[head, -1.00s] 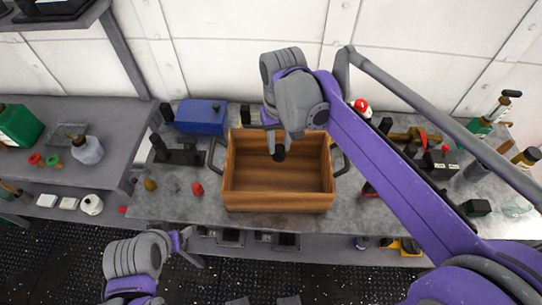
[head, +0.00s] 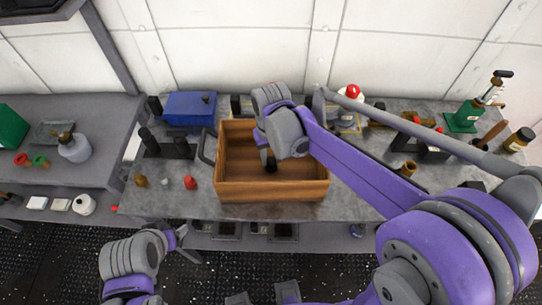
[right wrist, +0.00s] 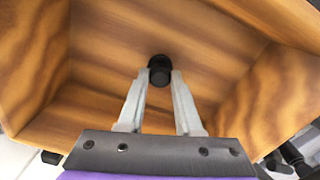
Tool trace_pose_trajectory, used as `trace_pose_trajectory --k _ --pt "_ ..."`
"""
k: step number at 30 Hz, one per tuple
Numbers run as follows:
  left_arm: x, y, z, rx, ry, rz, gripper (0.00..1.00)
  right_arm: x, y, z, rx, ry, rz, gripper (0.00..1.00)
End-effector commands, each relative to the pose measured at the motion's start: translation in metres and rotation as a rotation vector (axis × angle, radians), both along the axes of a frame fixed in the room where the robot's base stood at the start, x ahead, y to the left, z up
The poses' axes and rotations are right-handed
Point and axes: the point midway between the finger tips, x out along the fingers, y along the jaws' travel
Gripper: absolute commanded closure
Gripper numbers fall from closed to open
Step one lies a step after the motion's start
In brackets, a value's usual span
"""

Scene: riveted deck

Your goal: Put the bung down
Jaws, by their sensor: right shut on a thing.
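The bung (right wrist: 159,68) is a small black round piece between the two fingertips of my right gripper (right wrist: 159,79) in the right wrist view. That gripper is shut on it. In the head view the bung (head: 270,167) shows dark below my right gripper (head: 266,156), inside the outline of an open wooden crate (head: 272,190). The crate's wooden inside fills most of the right wrist view. I cannot tell whether the bung touches the crate floor. My left gripper (head: 181,236) is low at the left, in front of the bench; its jaws are too small to read.
The crate stands on a grey bench (head: 345,207) with dark side handles. A blue box (head: 189,108), a red piece (head: 190,183) and a dark fixture (head: 168,147) are to its left. Bottles and tools crowd the right. Some bench is bare in front of the crate.

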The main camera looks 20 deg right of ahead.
Motion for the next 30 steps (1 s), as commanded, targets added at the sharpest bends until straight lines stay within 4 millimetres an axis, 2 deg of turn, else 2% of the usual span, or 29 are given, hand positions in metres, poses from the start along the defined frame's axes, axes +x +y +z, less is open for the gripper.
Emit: trace_pose_trajectory --k 13,14,18,26,30 --pt "-0.003 0.0 -0.009 0.0 0.005 0.0 0.28 0.0 0.0 -0.01 0.0 0.001 0.0 1.0" --pt "-0.003 0.0 -0.008 0.0 0.005 0.0 0.28 0.0 0.0 -0.009 0.0 0.0 0.0 0.63" --pt "-0.002 0.0 -0.007 0.0 0.005 0.0 0.28 0.0 0.0 -0.008 0.0 0.0 0.0 0.38" --pt "-0.002 0.0 -0.007 0.0 0.004 0.0 0.28 0.0 0.0 -0.008 0.0 0.0 0.0 0.36" --pt "0.0 0.0 0.0 0.0 0.0 0.0 0.28 0.001 0.0 0.001 0.0 -0.002 0.0 0.36"
